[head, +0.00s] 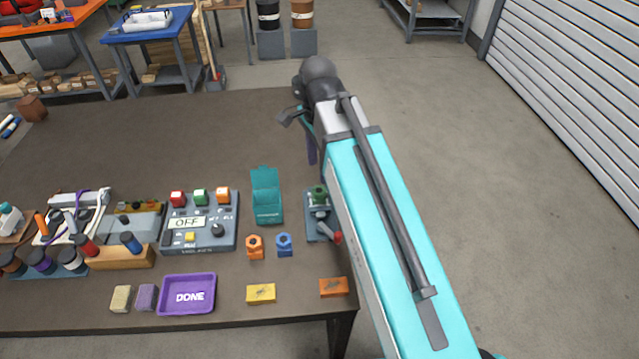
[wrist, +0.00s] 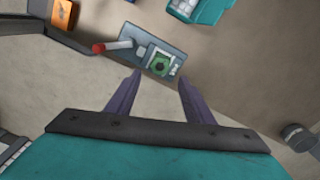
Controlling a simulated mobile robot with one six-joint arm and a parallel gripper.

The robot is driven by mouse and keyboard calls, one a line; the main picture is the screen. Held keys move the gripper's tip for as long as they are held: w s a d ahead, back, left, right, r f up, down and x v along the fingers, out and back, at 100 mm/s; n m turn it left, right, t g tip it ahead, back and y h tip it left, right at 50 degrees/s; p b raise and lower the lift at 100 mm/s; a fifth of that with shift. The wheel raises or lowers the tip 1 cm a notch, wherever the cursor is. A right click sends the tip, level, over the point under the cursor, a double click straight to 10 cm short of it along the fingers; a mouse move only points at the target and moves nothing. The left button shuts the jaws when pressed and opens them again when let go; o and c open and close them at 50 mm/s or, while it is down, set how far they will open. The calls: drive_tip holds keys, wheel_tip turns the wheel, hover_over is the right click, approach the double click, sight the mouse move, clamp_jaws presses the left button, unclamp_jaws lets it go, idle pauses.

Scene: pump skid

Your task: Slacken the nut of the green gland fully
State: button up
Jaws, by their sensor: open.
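The green gland (head: 317,194) sits on a small grey-blue base plate near the table's right edge, partly beside my arm. The wrist view also shows the green gland (wrist: 160,63), with a dark centre, on the base plate (wrist: 124,33). A red-tipped handle (head: 336,238) is on the same plate. My gripper (wrist: 158,78) is open, its two purple fingers apart and pointing toward the gland, with nothing between them. In the head view one purple finger (head: 311,151) shows beyond the gland; the rest is hidden by my arm. I cannot tell how tight the nut is.
Orange (head: 254,246) and blue (head: 284,244) gland-like pieces stand left of the plate. A teal box (head: 267,205) is just behind them. A control box reading OFF (head: 171,240) and a purple DONE tray (head: 187,311) lie further left.

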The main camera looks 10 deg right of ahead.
sight(319, 189)
drive_tip(key=shift+f+p, duration=0.6)
drive_tip(key=shift+f, duration=3.45)
drive_tip(key=shift+c, duration=0.2)
drive_tip(key=c, duration=1)
